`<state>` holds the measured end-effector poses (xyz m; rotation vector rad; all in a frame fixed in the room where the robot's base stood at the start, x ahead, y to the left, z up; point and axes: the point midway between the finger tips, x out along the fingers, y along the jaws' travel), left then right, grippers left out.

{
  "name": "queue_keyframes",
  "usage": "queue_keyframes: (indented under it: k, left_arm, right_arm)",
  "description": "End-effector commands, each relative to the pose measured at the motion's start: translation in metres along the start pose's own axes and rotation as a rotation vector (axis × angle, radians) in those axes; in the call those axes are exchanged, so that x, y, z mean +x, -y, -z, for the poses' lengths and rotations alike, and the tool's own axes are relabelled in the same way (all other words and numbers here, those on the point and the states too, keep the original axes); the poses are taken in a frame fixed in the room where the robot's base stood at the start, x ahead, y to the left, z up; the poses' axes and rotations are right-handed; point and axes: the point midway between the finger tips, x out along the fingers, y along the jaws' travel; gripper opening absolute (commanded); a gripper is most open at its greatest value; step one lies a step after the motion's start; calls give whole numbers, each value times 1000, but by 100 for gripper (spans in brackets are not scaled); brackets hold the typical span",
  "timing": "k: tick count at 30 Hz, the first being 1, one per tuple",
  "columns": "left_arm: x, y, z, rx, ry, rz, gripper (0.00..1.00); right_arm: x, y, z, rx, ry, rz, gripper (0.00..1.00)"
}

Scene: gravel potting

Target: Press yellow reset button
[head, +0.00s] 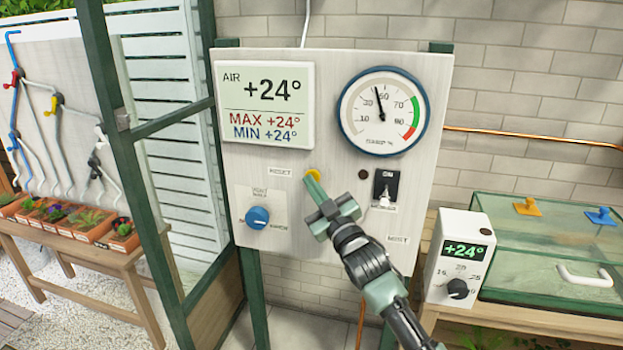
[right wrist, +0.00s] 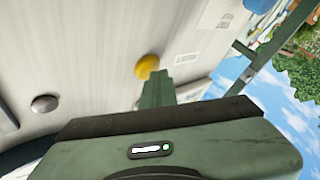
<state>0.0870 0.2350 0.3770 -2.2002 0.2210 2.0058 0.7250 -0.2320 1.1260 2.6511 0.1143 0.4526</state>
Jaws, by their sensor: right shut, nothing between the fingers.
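The yellow reset button (head: 312,173) is on the pale control panel (head: 330,220), below the air temperature display. My right gripper (head: 312,186) is shut and empty, with its fingertips at the button in the head view and covering part of it. In the right wrist view the yellow button (right wrist: 147,66) shows just beyond the tip of the green fingers (right wrist: 158,84). I cannot tell whether the fingertips touch it. My left gripper is not in view.
The panel also carries a blue knob (head: 257,217), a round gauge (head: 384,110) and a toggle switch (head: 385,190). A white thermostat box (head: 458,258) and a glass case (head: 560,250) stand at right. A green post (head: 130,170) stands at left.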

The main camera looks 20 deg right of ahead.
Motion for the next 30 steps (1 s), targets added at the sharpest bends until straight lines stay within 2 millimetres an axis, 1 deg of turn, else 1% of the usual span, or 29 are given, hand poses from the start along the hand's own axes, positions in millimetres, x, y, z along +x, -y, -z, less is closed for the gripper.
queue_keyframes:
  k: [9, 20, 30]
  left_arm:
    - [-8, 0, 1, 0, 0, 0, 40]
    - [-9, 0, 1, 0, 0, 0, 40]
    - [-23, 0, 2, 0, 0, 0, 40]
  right_arm:
    - [-12, 8, 8, 0, 2, 0, 0]
    - [-14, 10, 9, 1, 1, 0, 0]
    - [-36, 26, 27, 2, 1, 1, 0]
